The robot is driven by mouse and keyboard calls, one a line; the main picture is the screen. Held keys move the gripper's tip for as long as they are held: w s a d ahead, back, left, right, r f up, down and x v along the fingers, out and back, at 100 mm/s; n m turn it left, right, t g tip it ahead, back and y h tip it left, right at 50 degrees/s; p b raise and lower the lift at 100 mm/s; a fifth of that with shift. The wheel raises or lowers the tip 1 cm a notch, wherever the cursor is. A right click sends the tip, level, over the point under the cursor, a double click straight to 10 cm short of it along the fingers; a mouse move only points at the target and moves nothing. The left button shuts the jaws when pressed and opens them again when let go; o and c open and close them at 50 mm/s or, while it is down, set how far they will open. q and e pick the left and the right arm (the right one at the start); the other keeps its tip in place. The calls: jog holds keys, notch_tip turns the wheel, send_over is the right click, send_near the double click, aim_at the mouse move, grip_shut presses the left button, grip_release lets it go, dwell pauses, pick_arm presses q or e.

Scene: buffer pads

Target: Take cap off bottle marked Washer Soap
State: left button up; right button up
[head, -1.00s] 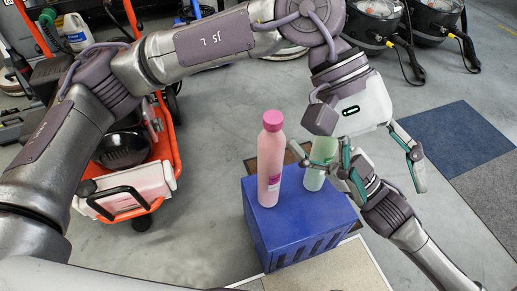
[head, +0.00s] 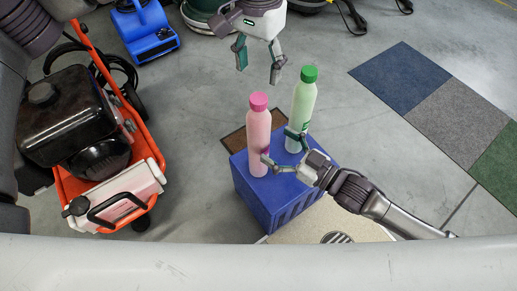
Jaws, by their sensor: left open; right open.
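A pink bottle (head: 258,145) with a pink cap (head: 258,101) stands upright on a blue box (head: 262,205). A pale green bottle (head: 302,104) with a green cap (head: 309,74) stands upright behind it to the right. Both caps are on. I cannot read a name on either bottle. My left gripper (head: 258,68) is open and empty, pointing down, beyond the bottles at the top of the view. My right gripper (head: 276,145) is open, low by the bottles. One finger overlaps the green bottle and the other the pink one; I cannot tell whether they touch.
An orange-framed machine (head: 147,140) with a black tank stands at the left. A blue blower (head: 145,32) is at the upper left. Blue, grey and green carpet squares (head: 455,110) lie on the right.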

aim_at(259, 98)
jog(key=x, duration=0.6)
grip_shut()
pick_arm(q)
jog(key=m, duration=0.4)
jog(key=shift+f, duration=4.05)
